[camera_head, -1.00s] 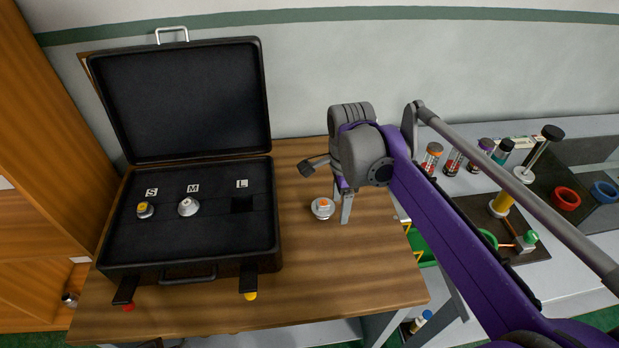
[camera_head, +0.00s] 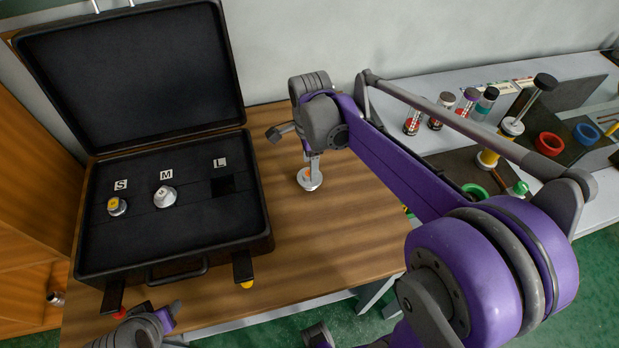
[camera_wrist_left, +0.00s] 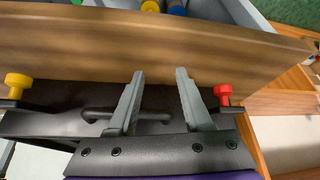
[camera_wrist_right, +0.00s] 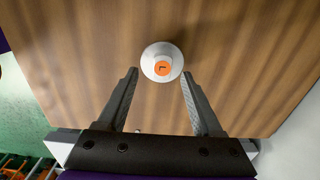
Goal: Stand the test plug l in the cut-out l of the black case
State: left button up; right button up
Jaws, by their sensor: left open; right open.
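The test plug l (camera_head: 311,180) is a grey-white round plug with an orange top. It stands on the wooden table to the right of the case; the right wrist view shows the letter on its orange top (camera_wrist_right: 162,68). My right gripper (camera_head: 313,172) is right above it, pointing down. In the right wrist view the open fingers (camera_wrist_right: 160,78) lie either side of the plug, apart from it. My left gripper (camera_wrist_left: 158,75) is open and empty near the case's front handle.
Two other plugs sit in the case at S (camera_head: 117,206) and M (camera_head: 165,196). The raised lid (camera_head: 130,75) stands at the back. Red (camera_wrist_left: 223,92) and yellow (camera_wrist_left: 17,80) knobs are at the case front. A bench with bottles (camera_head: 487,103) stands right.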

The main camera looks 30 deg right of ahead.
notch_tip(320, 180, down, 3)
jog(key=shift+w+f, duration=0.15)
jog(key=shift+f, duration=0.05)
grip_shut()
dwell(0.3)
